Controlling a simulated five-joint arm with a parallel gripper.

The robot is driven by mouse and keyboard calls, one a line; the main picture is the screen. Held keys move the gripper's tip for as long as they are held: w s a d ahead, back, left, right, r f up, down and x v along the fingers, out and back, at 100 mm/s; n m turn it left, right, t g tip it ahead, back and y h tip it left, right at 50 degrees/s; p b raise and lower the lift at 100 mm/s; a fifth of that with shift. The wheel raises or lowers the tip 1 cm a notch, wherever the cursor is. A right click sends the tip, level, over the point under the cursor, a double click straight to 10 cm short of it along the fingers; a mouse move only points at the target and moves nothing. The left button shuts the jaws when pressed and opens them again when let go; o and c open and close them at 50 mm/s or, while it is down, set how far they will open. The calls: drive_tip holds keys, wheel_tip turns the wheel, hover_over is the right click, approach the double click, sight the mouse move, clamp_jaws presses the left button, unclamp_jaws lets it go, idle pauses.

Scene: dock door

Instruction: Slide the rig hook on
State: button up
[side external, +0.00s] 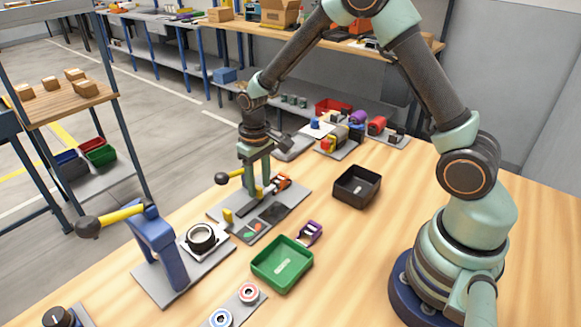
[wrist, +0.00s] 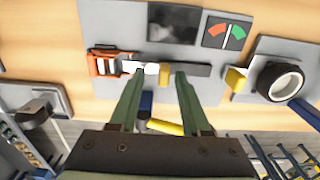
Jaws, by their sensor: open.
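A grey plate (side external: 217,203) carries a dark slotted rail (wrist: 197,70). An orange part with white pieces (wrist: 103,64) sits at one end of the rail; it shows in the side view (side external: 282,182) too. A yellow block (wrist: 165,74) stands on the rail next to a white piece (wrist: 147,69); a second yellow block (wrist: 236,78) stands at the other end. I cannot tell for sure which part is the rig hook. My gripper (wrist: 159,76) is open, pointing down over the rail, with the nearer yellow block showing between its fingertips. Contact cannot be told.
The plate also bears a dark screen (wrist: 174,22) and a red-green gauge (wrist: 228,32). A black bin (side external: 357,187), a green tray (side external: 282,264) and a blue lever stand (side external: 160,245) are nearby.

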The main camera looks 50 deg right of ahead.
wheel_tip(320, 180, up, 12)
idle(0.5)
drive_tip(key=s+d+r+t, duration=0.1)
drive_tip(key=s+r+t, duration=0.4)
drive_tip(key=s+r, duration=0.4)
drive_tip(key=s, duration=0.6)
drive_tip(key=shift+d+r+t, duration=0.15)
drive_tip(key=shift+t, duration=0.15)
